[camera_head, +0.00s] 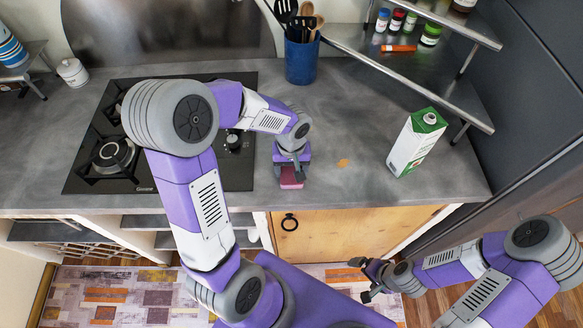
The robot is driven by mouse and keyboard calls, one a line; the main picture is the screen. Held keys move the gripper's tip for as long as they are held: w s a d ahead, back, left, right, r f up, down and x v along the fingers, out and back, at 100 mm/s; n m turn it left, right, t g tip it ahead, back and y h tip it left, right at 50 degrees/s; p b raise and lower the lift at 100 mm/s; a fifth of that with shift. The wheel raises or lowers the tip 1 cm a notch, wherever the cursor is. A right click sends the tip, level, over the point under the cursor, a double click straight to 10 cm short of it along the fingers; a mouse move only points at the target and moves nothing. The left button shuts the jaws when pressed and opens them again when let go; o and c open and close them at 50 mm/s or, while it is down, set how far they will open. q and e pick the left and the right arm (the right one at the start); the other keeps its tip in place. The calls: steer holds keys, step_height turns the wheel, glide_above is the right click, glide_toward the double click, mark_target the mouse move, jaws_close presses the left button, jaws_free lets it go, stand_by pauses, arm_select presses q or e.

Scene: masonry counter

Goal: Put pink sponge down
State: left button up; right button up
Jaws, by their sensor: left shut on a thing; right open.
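The pink sponge (290,182) is at the grey counter (330,188), near its front edge and right of the stove. My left gripper (291,170) comes down from above and is shut on the sponge. The gripper hides the upper part of the sponge. I cannot tell whether the sponge touches the counter or is just above it. My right gripper (368,281) is open and empty, low in front of the counter, over the floor.
A black gas stove (78,182) lies left of the sponge. A green and white carton (412,145) stands to the right. A blue utensil holder (302,62) stands behind. A small orange patch (342,163) lies on the counter. Bare counter surrounds the sponge's right side.

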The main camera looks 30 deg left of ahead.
mark_target(291, 170)
arm_select(q)
steer(key=shift+f, duration=0.15)
steer(key=o, duration=1)
steer(key=shift+r, duration=0.35)
step_height(291, 170, up, 12)
steer(key=p, duration=0.2)
steer(key=shift+p, duration=0.3)
steer(key=shift+f, duration=0.15)
